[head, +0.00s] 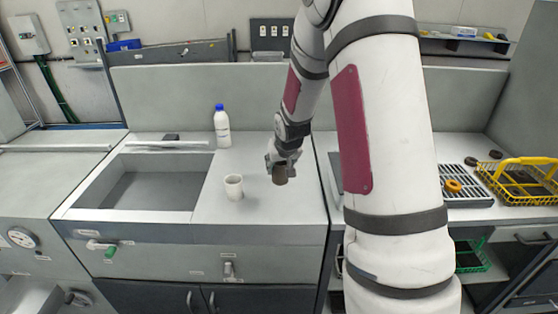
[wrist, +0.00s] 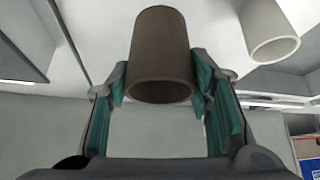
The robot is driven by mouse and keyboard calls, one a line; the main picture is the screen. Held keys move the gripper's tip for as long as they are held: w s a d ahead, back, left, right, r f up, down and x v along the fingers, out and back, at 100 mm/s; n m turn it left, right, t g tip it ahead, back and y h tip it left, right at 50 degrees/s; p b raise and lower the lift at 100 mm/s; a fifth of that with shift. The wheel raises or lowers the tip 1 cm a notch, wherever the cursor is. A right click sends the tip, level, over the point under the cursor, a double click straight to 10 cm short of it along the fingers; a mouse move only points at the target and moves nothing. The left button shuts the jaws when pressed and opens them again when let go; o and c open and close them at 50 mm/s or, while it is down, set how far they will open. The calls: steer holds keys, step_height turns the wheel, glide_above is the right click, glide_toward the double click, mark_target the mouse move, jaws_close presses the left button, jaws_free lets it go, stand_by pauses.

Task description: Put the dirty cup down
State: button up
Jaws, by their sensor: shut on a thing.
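My gripper (head: 281,164) is shut on a brown, dirty-looking cup (head: 279,175) over the pale counter right of the sink. In the wrist view, the brown cup (wrist: 161,52) sits between the two teal finger pads of my gripper (wrist: 160,85), its open rim facing the camera. I cannot tell whether its base touches the counter. A cleaner white cup (head: 234,187) stands on the counter just left of it. The white cup also shows at the upper right of the wrist view (wrist: 268,30).
A white bottle with a blue cap (head: 222,127) stands behind the white cup. A sink basin (head: 150,185) is at the left. A yellow wire basket (head: 528,187) and a grated tray (head: 466,190) are at the right. The counter in front of the cups is clear.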

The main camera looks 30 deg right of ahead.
mark_target(280, 179)
step_height(280, 179, down, 3)
steer(key=shift+w+f+b, duration=0.1)
steer(key=shift+w+b, duration=0.05)
steer(key=shift+b, duration=0.6)
steer(key=shift+f+b, duration=0.8)
steer(key=shift+f, duration=0.55)
steer(key=o, duration=1.3)
steer(key=shift+s+r, duration=0.1)
steer(key=shift+s, duration=0.1)
steer(key=v, duration=1.1)
steer(key=shift+s+a+r, duration=0.15)
steer(key=shift+r, duration=0.2)
